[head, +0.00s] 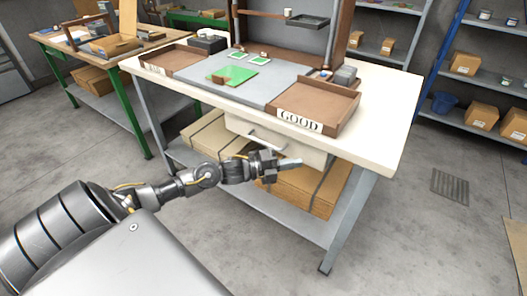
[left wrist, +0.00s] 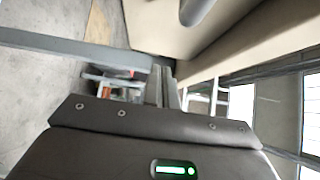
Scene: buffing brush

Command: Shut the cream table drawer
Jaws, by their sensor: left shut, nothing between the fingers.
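The cream drawer (head: 300,152) is under the front edge of the cream-topped workbench (head: 375,140), with a grey bar handle (head: 266,142) on its front. How far it stands out is hard to tell from this angle. My left gripper (head: 292,163) is in front of the drawer's lower part, shut and empty, its fingers pointing right. Whether it touches the drawer is unclear. In the left wrist view the closed fingers (left wrist: 161,86) are beside a cream panel (left wrist: 155,25), probably the drawer front, with a grey rounded bar (left wrist: 197,10) above. My right gripper is not in view.
On the bench are a brown tray labelled GOOD (head: 320,105), another brown tray (head: 172,60) and a grey mat (head: 215,85). Cardboard boxes (head: 310,190) fill the lower shelf (head: 300,222). Blue shelving (head: 485,65) stands at the right. The floor in front is clear.

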